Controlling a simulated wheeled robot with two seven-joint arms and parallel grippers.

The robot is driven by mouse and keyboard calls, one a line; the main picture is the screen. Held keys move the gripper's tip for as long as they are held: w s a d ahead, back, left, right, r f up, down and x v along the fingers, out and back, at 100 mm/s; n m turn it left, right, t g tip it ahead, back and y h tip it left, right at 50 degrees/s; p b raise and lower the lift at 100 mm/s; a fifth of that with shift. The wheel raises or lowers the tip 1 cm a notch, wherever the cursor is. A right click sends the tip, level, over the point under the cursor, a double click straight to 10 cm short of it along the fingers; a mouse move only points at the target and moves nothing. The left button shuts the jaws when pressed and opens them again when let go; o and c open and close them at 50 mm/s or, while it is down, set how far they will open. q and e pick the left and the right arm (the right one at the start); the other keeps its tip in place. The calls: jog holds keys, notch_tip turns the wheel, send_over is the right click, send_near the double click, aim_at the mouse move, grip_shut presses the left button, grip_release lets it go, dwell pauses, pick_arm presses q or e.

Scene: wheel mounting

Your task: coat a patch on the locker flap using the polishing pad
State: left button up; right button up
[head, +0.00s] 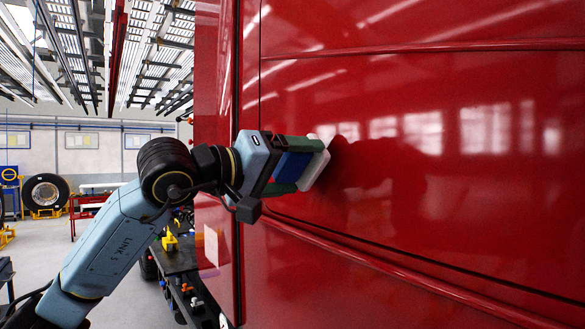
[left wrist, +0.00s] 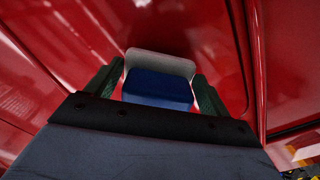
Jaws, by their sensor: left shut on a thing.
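The locker flap (head: 420,150) is a glossy red panel that fills the right of the head view. My left gripper (head: 300,166) is shut on the polishing pad, which has a blue body (head: 291,168) and a white face (head: 315,170). The pad's white face is turned to the red panel and is at or very near its surface; I cannot tell if it touches. In the left wrist view the blue body (left wrist: 158,88) sits between the two green fingers, with the white face (left wrist: 160,63) beyond it. My right gripper is not in view.
A dark chassis rail (head: 185,265) with small coloured parts runs below my left arm. A wheel on a yellow stand (head: 46,194) and a red cart (head: 88,208) stand far back at the left. The grey floor between is open.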

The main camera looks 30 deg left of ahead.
pick_arm(q)
jog(key=shift+p+x, duration=0.45)
jog(key=shift+x, duration=0.45)
dwell(0.3)
